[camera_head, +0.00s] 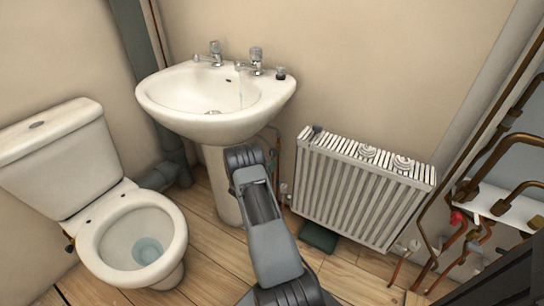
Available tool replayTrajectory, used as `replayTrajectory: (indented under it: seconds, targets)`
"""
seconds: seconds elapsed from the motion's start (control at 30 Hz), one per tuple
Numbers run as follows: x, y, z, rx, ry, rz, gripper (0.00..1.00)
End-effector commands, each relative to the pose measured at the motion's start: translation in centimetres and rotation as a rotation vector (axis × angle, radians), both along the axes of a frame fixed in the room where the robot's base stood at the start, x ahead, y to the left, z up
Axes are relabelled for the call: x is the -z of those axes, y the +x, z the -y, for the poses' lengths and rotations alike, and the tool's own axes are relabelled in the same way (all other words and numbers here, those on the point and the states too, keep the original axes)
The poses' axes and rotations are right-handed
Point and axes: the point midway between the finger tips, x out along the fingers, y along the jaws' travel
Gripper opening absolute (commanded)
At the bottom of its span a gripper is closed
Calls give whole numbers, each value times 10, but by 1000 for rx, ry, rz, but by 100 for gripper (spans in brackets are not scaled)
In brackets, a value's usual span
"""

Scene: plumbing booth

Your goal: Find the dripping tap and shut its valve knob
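The white basin (160,97) has two chrome taps on its back rim. The left tap (215,53) shows no visible water. Below the spout of the right tap (256,60), a thin pale streak (240,92) that looks like water runs down into the bowl. Each tap has a ribbed knob on top; I cannot tell how far either is turned. My arm rises in front of the basin's pedestal, its upper end just below the basin's front rim. My gripper cannot be made out; its fingers are not in view.
A toilet (140,240) stands at the left. A white radiator (355,195) is on the wall right of the basin. Copper pipes with a red valve handle (457,218) run at the far right. A small dark item (281,73) sits on the basin's right rim.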

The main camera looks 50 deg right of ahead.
Motion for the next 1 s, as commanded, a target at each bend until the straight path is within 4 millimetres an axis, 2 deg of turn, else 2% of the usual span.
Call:
replayTrajectory:
  seconds: [0.03, 0.2, 0.4, 0.6, 0.93, 1.0]
  targets:
    - [3, 2, 11, 3, -1, 1, 69]
    - [3, 10, 39, -1, -2, 1, 69]
    - [2, 17, 61, -2, 0, 1, 69]
    - [1, 20, 72, -5, 0, -1, 69]
    - [0, 20, 73, -5, 0, -1, 69]
    - [0, 20, 73, -5, 0, -1, 62]
